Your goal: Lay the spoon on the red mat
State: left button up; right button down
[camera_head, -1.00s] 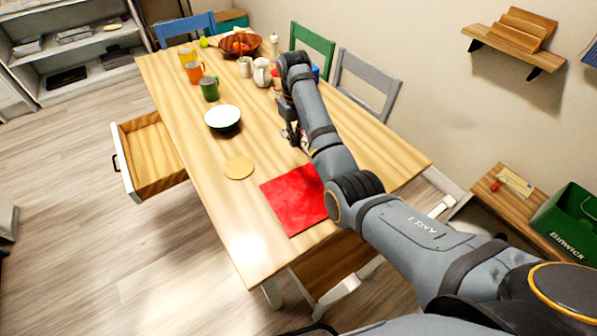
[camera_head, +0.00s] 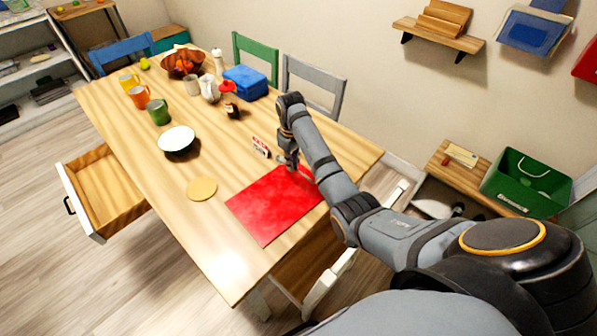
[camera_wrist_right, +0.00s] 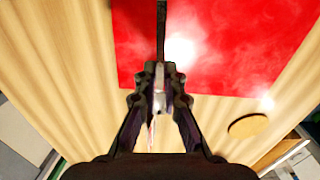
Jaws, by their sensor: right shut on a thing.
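The red mat (camera_head: 268,208) lies flat near the front right edge of the wooden table. My right gripper (camera_head: 291,164) is low over the mat's far edge, pointing down. In the right wrist view my right gripper (camera_wrist_right: 158,98) is shut on the spoon (camera_wrist_right: 161,35), a thin dark strip reaching up the picture over the red mat (camera_wrist_right: 225,45). The gripper hides part of the spoon. In the head view the spoon is too small to make out clearly, and I cannot tell whether it touches the mat. My left gripper is not in view.
A small white and red card (camera_head: 260,148) stands close beside the gripper. A round tan coaster (camera_head: 202,188) and a white bowl (camera_head: 177,138) are to the left. A dark bottle (camera_head: 232,108), mugs and a blue box (camera_head: 246,82) stand farther back. A drawer (camera_head: 103,189) hangs open.

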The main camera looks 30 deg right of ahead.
aim_at(299, 179)
jog(key=shift+s+d+f, duration=0.2)
jog(key=shift+d+f, duration=0.2)
jog(key=shift+f, duration=0.1)
jog(key=f, duration=0.3)
jog(key=d+f, duration=0.1)
jog(key=shift+s+f, duration=0.25)
jog(key=c, duration=1.5)
grip_release()
jog(key=shift+o, duration=0.2)
notch_tip(299, 179, up, 12)
